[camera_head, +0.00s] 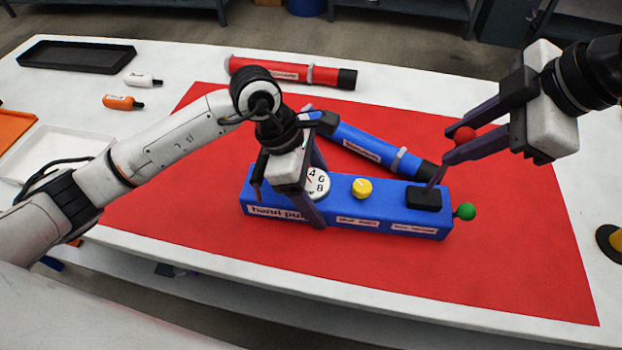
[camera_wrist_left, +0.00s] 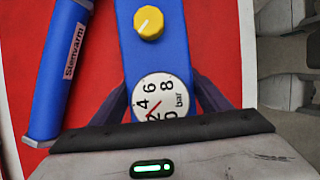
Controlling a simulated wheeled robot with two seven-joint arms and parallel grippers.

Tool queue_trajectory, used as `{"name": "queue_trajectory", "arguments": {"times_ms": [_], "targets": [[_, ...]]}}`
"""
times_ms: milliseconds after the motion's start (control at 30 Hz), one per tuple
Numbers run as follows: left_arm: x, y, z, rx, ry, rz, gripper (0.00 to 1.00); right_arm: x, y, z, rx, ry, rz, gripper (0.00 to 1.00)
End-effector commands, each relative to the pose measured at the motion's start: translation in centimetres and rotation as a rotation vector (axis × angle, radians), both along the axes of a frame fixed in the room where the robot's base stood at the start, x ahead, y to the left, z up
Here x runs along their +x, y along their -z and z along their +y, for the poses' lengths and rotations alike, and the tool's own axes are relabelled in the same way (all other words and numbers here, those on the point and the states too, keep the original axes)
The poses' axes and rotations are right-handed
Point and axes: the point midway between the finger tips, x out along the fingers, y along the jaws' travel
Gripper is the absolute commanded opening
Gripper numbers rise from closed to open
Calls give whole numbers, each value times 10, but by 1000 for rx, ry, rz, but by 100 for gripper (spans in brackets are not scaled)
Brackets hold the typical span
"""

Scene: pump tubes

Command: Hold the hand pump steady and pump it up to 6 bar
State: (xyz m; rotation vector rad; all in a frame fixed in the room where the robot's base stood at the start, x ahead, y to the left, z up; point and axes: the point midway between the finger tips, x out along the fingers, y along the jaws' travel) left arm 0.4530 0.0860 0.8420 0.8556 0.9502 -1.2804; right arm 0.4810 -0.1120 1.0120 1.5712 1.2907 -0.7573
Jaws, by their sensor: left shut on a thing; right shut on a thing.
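The blue hand pump (camera_head: 390,210) lies on the red mat. It has a round dial (camera_head: 317,184), a yellow knob (camera_head: 362,188), a black block (camera_head: 424,198) and a green knob (camera_head: 465,212) at its right end. My left gripper (camera_head: 288,206) is shut across the pump's body beside the dial. In the left wrist view the fingers flank the dial (camera_wrist_left: 162,98), its lower part hidden; I cannot read the needle surely. A thin lever rises from the black block to a red ball (camera_head: 464,136). My right gripper (camera_head: 460,142) is shut on that ball, above the block.
A blue tube (camera_head: 365,145) lies just behind the pump, and a red tube (camera_head: 285,72) lies further back. A black tray (camera_head: 76,57), a white bottle (camera_head: 143,80) and an orange bottle (camera_head: 122,102) sit at the back left. The mat's front right is clear.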

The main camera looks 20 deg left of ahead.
Motion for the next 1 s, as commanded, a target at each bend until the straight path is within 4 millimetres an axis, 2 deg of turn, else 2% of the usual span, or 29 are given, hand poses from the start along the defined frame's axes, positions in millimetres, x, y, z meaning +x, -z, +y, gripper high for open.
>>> {"name": "queue_trajectory", "arguments": {"times_ms": [33, 200, 667, 1000], "targets": [[-2, -1, -1, -1, 13, 0, 19, -1, 10, -8, 2, 9, 19, 4], [-2, -1, -1, -1, 13, 0, 19, 0, 12, -17, 70, 8, 27, 4], [-2, -1, -1, -2, 13, 0, 19, 1, 12, -20, 105, 6, 28, 4], [-2, -1, -2, -3, 13, 0, 19, 2, 17, -35, 225, 6, 42, 4]]}}
